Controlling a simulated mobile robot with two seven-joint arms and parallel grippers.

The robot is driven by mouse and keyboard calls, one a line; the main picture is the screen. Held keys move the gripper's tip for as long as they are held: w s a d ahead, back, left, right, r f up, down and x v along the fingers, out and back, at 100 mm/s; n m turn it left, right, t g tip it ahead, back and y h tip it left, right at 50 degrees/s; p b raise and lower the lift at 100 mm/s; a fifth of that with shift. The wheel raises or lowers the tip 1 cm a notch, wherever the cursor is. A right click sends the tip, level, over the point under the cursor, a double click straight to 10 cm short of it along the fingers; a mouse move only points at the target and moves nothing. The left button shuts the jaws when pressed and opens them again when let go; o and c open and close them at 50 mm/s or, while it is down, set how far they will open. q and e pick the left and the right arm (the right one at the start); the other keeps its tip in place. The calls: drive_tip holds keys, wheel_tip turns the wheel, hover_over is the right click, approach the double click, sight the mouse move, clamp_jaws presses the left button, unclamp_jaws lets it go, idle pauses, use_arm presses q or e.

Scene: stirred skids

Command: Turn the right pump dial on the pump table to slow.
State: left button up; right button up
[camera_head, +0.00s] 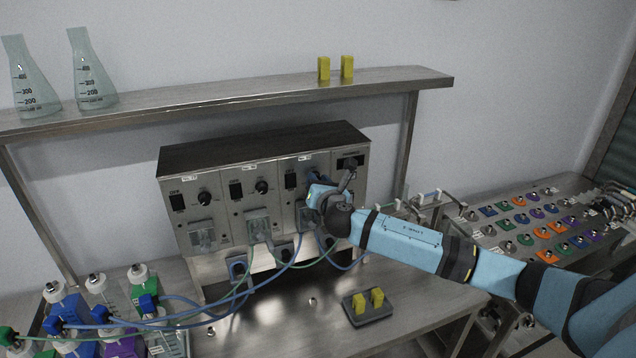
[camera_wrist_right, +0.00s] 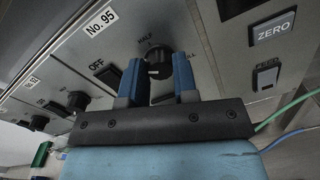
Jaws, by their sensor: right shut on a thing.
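The steel pump unit (camera_head: 222,205) stands on the pump table (camera_head: 425,300), with several pump panels side by side. The left pump dial (camera_head: 204,197) and the middle pump dial (camera_head: 261,186) are black knobs beside black switches. My right gripper (camera_head: 318,180) is at the right pump panel and hides its dial in the head view. In the right wrist view, the black right pump dial (camera_wrist_right: 157,68) sits between the two blue fingers of my right gripper (camera_wrist_right: 156,76), which is shut on it. The word HALF shows above it; the dial's exact setting is unclear. My left gripper is not in view.
Blue and green tubes (camera_head: 205,312) run from the pumps to capped bottles (camera_head: 65,308) at the left. A dark holder with yellow blocks (camera_head: 368,306) lies in front. A shelf (camera_head: 220,99) with flasks (camera_head: 90,75) spans above. A rack of colored caps (camera_head: 535,228) stands right.

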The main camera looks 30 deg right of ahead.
drive_tip(key=n, duration=0.6)
drive_tip(key=shift+n, duration=0.3)
drive_tip(key=n, duration=0.5)
drive_tip(key=shift+n, duration=0.4)
drive_tip(key=o, duration=0.9)
drive_tip(key=shift+s+f, duration=0.1)
